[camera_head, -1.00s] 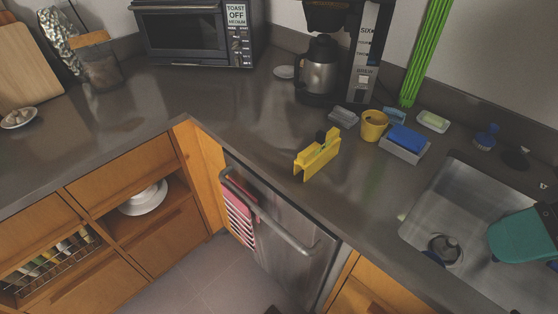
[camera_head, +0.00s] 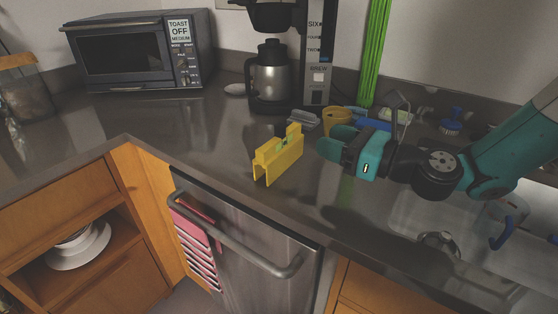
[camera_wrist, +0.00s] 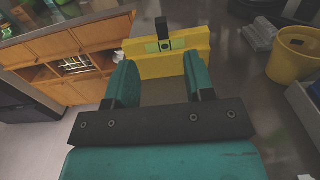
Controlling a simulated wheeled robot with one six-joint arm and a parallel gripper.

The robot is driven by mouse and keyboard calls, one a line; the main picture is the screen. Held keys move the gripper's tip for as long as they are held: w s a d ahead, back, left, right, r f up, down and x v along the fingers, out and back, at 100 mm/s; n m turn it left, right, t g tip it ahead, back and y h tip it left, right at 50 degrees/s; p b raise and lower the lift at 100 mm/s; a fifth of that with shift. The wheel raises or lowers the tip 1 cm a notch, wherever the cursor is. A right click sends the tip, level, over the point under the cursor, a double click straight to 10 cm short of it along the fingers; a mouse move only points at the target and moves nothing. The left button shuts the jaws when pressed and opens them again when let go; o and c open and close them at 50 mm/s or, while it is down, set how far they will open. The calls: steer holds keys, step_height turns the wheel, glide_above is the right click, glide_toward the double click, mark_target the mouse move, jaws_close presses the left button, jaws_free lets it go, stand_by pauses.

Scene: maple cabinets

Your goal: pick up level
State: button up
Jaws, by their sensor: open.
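The level is a yellow block-like piece (camera_head: 278,157) standing on the grey counter near its front edge, above the dishwasher. It has a raised middle part with a green vial. In the wrist view the level (camera_wrist: 168,52) lies just beyond my fingertips, spanning across them, with a dark square piece on top. My gripper (camera_head: 335,143) is to the right of the level in the head view, its teal fingers pointing left toward it. In the wrist view my gripper (camera_wrist: 160,80) is open, with nothing between the fingers.
A coffee maker (camera_head: 318,60) and a toaster oven (camera_head: 140,50) stand at the back. A yellow mug (camera_head: 336,121) and a sponge holder are close behind my gripper. The sink is at right. The counter left of the level is clear.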

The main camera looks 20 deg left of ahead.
mark_target(285, 126)
steer(key=shift+p+x, duration=1.55)
steer(key=shift+x, duration=5.25)
steer(key=shift+w+f, duration=0.15)
jaws_close()
